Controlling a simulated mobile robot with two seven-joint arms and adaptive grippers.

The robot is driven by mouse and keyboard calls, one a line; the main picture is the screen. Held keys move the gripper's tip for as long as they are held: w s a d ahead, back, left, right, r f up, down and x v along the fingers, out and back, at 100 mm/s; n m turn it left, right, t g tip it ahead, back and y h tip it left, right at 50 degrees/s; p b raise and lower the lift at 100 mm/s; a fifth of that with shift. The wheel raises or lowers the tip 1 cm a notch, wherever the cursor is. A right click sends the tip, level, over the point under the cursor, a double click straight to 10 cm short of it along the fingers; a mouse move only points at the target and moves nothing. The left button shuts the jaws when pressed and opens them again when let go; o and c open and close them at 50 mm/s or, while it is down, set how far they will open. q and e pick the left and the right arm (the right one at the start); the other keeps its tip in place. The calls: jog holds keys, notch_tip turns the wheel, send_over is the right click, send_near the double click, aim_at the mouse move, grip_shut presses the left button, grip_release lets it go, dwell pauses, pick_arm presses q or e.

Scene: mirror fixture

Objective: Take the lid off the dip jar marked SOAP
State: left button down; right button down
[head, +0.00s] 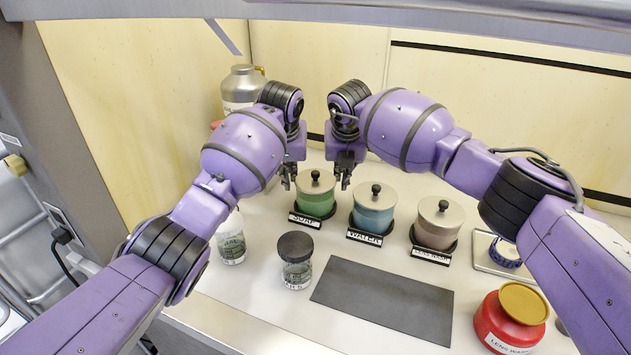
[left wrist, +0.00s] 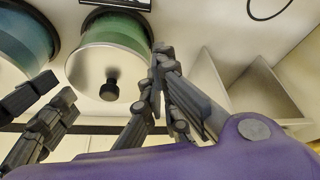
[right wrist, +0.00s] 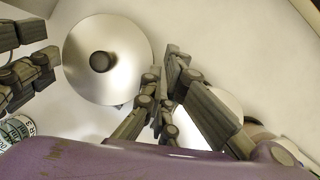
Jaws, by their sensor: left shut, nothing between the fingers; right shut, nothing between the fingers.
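The dip jar marked SOAP (head: 315,203) is green and stands in a dark, labelled holder. Its metal lid (head: 324,185) with a black knob (head: 315,175) sits on it. The lid also shows in the left wrist view (left wrist: 88,72) and from above in the right wrist view (right wrist: 125,55). My left gripper (head: 288,183) is shut and empty just left of the lid. My right gripper (head: 345,180) is shut and empty just right of it. Neither holds the knob; I cannot tell whether any fingertip touches the lid's edge.
Right of the SOAP jar stand the blue WATER jar (head: 373,216) and a brownish lidded jar (head: 437,232). In front are a black-capped glass jar (head: 297,272), a dark mat (head: 385,300) and a red container (head: 509,325). A metal canister (head: 242,85) stands behind my left arm.

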aim_at(315, 178)
pick_arm(q)
jog(key=shift+d, duration=0.65)
pick_arm(e)
jog(key=shift+a, duration=0.7)
pick_arm(q)
jog(key=shift+s+d, duration=0.1)
jog(key=shift+d, duration=0.45)
pick_arm(e)
jog(key=shift+s+a, duration=0.1)
jog(key=shift+a, duration=0.45)
jog(key=shift+r, duration=0.1)
